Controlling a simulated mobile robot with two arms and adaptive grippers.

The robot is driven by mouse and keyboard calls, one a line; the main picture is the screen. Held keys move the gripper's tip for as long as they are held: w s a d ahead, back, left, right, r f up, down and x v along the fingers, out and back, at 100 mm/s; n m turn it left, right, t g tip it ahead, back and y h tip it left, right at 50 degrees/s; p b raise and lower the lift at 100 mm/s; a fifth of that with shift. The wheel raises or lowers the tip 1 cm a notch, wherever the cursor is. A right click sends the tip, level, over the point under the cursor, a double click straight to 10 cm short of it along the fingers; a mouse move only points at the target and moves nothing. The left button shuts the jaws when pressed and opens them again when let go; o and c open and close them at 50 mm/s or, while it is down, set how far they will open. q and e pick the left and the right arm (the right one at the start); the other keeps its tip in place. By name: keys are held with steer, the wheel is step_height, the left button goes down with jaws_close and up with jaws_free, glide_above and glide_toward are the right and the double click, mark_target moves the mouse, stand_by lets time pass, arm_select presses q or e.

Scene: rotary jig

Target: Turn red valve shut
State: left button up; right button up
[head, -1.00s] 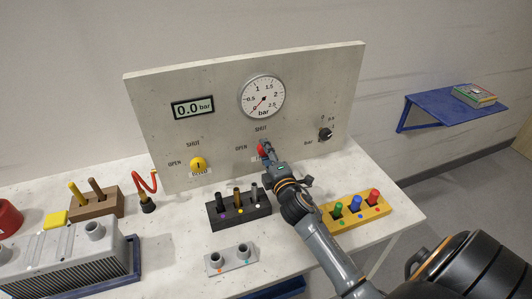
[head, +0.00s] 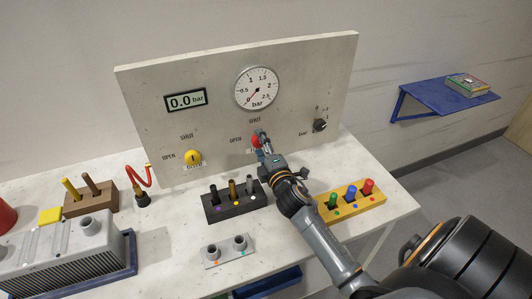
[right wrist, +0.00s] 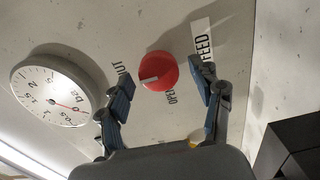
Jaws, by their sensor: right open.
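The red valve (head: 256,141) is a round knob on the upright panel (head: 215,125), partly hidden by my right gripper in the head view. In the right wrist view the red valve (right wrist: 158,71) shows whole, with a white mark on its rim pointing toward the OPEN label. My right gripper (head: 264,146) is at the valve in the head view. In the right wrist view its two fingers (right wrist: 161,92) are spread apart, one to each side of the valve, with gaps and nothing between them gripped. My left gripper is not in view.
A yellow valve (head: 192,157) is on the panel to the left. The round gauge (head: 256,87) and a display (head: 186,100) reading 0.0 bar are above. A black block (head: 234,206) and a yellow block (head: 350,207) with pegs stand on the table below.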

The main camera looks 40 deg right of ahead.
steer(key=v, duration=1.1)
steer(key=shift+s, duration=0.25)
